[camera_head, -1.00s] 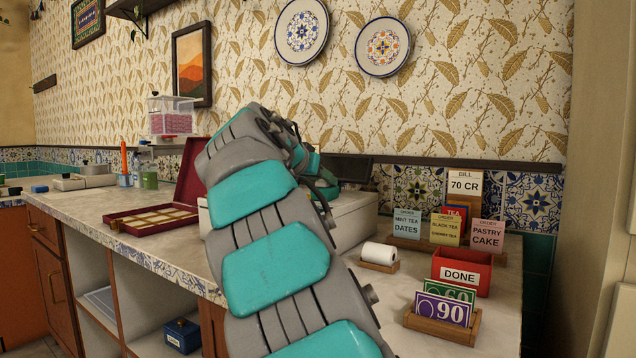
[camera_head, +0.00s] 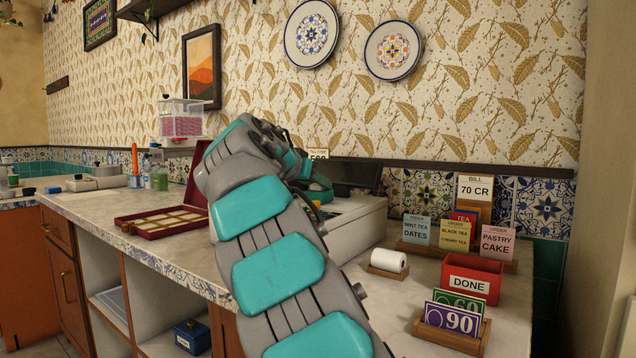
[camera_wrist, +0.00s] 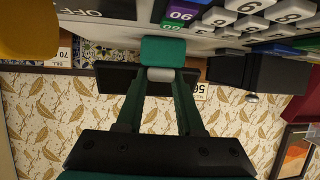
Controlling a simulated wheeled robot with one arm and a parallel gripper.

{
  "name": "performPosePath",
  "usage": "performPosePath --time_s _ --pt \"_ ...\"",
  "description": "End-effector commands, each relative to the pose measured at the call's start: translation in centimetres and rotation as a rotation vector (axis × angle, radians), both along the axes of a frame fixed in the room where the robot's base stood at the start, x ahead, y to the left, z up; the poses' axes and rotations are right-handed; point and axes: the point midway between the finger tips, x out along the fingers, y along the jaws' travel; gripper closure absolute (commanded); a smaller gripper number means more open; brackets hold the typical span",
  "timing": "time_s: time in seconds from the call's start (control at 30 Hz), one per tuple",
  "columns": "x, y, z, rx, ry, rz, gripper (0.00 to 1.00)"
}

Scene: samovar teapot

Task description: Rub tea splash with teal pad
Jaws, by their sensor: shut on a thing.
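In the wrist view, my gripper (camera_wrist: 160,78) is shut on the teal pad (camera_wrist: 163,50), a small green-teal block with a pale grey part just below it in the picture. The two dark green fingers hold it at their tips. It shows in front of the till's keys and pale body; I cannot tell whether it touches anything. In the head view, my teal and grey arm hides the pad and most of the gripper. The tea splash is not visible in either view.
A pale till (camera_head: 355,215) stands behind my arm on the counter. An open red box (camera_head: 165,221) is at left. At right are a paper roll (camera_head: 388,262), a red DONE box (camera_head: 468,280), number cards (camera_head: 450,320) and order cards (camera_head: 455,236).

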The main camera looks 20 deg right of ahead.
Motion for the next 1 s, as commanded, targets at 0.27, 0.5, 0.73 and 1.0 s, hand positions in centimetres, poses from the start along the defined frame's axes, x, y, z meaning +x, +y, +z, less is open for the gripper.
performPosePath --time_s 0.27,0.5,0.73,1.0 --pt "0.0 0.0 2.0 0.002 0.004 -0.001 1.00" --pt "0.0 0.0 4.3 0.002 0.001 0.001 1.00" --pt "0.0 0.1 6.1 0.000 -0.001 0.002 1.00" --pt "0.0 0.0 6.0 -0.001 -0.001 0.000 1.00"
